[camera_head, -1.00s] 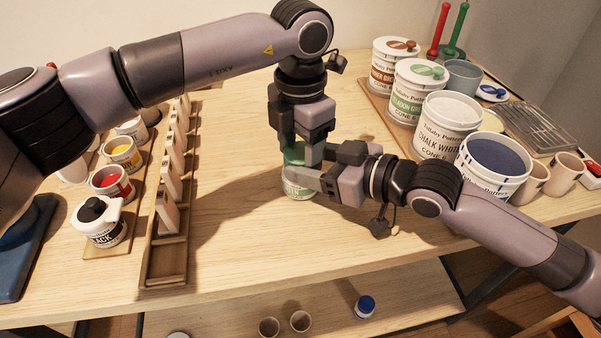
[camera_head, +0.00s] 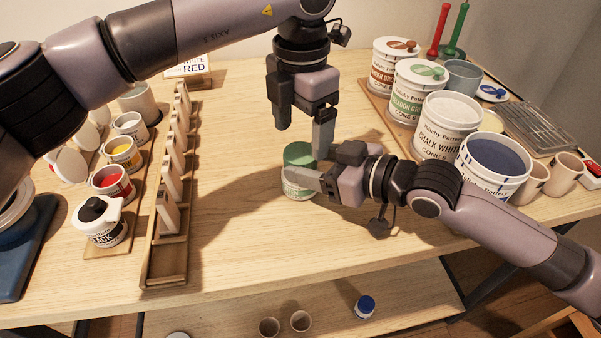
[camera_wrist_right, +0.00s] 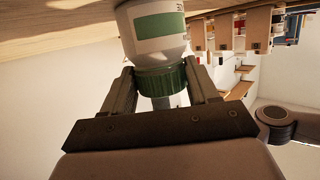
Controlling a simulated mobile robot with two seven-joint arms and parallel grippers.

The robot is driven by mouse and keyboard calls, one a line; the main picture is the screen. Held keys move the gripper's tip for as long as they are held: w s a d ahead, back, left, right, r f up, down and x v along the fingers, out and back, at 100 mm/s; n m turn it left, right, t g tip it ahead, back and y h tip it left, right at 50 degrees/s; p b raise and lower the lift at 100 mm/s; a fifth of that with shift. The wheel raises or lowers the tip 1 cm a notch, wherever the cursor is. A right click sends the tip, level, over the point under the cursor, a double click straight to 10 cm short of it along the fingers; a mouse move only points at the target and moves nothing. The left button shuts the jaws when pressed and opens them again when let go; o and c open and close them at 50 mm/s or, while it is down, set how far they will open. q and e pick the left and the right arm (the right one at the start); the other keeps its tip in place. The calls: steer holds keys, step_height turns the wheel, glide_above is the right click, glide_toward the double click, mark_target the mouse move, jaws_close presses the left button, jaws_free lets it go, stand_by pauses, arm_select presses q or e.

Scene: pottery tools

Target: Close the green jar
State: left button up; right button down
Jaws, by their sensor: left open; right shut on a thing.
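The green jar (camera_head: 298,188) is a small white jar with a green label, upright on the table near the middle. Its green ribbed lid (camera_head: 298,154) sits on top; I cannot tell how tight it is. In the right wrist view the lid (camera_wrist_right: 162,80) shows against the jar's white body (camera_wrist_right: 155,25), upside down. My left gripper (camera_head: 303,140) is open and empty just above the lid, with one finger on each side.
A wooden rack (camera_head: 165,262) with upright cards stands at left, beside several small paint jars (camera_head: 112,180). Large glaze buckets (camera_head: 448,125) and cups crowd the right. A lower shelf holds cups and a blue-capped bottle (camera_head: 365,306). The table's front middle is clear.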

arm_select(q)
steer(key=o, duration=0.3)
arm_select(e)
steer(key=shift+d+f, duration=0.15)
steer(key=shift+f, duration=0.3)
steer(key=shift+w, duration=0.1)
arm_select(q)
step_height(320, 180, up, 12)
steer(key=shift+r, duration=0.1)
arm_select(e)
steer(key=shift+c, duration=2.4)
jaws_free()
steer(key=shift+o, duration=1.4)
steer(key=shift+r, duration=0.2)
